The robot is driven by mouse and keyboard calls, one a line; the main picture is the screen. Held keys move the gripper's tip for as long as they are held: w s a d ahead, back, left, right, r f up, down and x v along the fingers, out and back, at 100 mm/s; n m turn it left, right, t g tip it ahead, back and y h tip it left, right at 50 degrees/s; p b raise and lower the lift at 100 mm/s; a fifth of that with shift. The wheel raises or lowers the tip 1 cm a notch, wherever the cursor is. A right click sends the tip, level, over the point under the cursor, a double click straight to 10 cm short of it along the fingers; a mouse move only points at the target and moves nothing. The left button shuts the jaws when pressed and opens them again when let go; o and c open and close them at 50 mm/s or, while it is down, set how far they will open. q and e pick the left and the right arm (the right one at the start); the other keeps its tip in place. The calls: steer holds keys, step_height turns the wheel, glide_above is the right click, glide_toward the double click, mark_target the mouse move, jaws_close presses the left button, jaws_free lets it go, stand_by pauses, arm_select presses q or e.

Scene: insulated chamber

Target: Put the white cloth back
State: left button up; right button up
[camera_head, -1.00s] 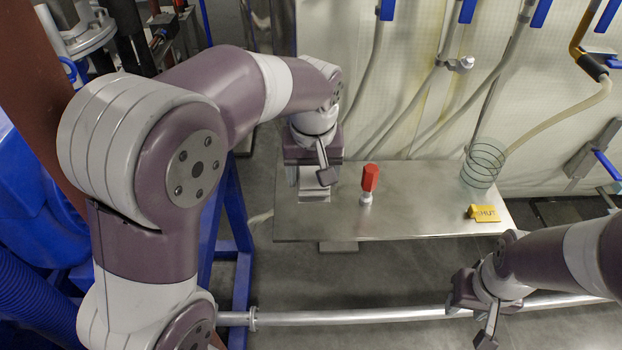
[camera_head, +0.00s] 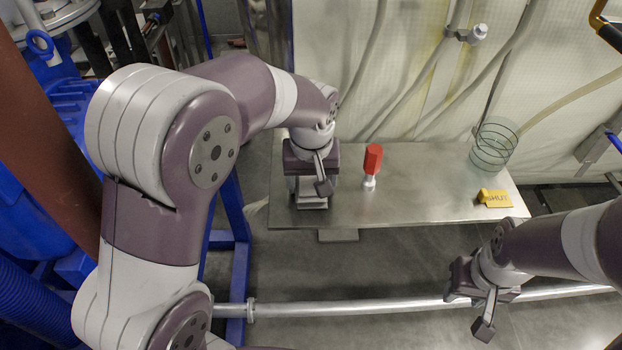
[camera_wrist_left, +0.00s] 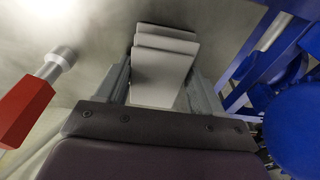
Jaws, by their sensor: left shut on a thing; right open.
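The white cloth (camera_wrist_left: 163,70) is a folded pale block between the fingers of my left gripper in the left wrist view. In the head view only a little of the cloth (camera_head: 312,203) shows below the left gripper (camera_head: 311,190), at the left end of the metal shelf (camera_head: 420,187). My left gripper is shut on the cloth; I cannot tell whether the cloth touches the shelf. My right gripper (camera_head: 478,312) is open and empty, in front of and below the shelf's right part.
A red-handled tool (camera_head: 373,160) stands upright on the shelf, right of the left gripper. Hoses hang on the back wall. The shelf's middle is clear.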

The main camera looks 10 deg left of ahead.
mark_target(311, 191)
arm_select(q)
steer(key=shift+f, duration=0.15)
steer(key=o, duration=1)
steer(key=shift+s, duration=0.2)
steer(key=shift+w+r, duration=0.1)
steer(key=shift+r, duration=0.5)
steer(key=shift+d+r+b, duration=0.1)
steer(key=shift+r+b, duration=0.45)
steer(key=shift+r, duration=0.35)
step_height(311, 191, up, 9)
steer(key=s+p, duration=0.2)
steer(key=p, duration=0.6)
steer(key=s+a+f, duration=0.1)
steer(key=s+f, duration=0.1)
steer(key=s+a+f+m, duration=0.1)
steer(key=s+f, duration=0.1)
steer(key=f, duration=0.1)
steer(key=s+a+f+m, duration=0.1)
steer(key=s+a+f, duration=0.1)
steer(key=shift+s+f, duration=0.1)
steer(key=shift+f, duration=0.05)
steer(key=s+a+f+m, duration=0.1)
steer(key=s+a+f, duration=0.1)
steer(key=s, duration=0.3)
steer(key=shift+s+f, duration=0.4)
steer(key=shift+f, duration=0.45)
steer(key=shift+w, duration=0.15)
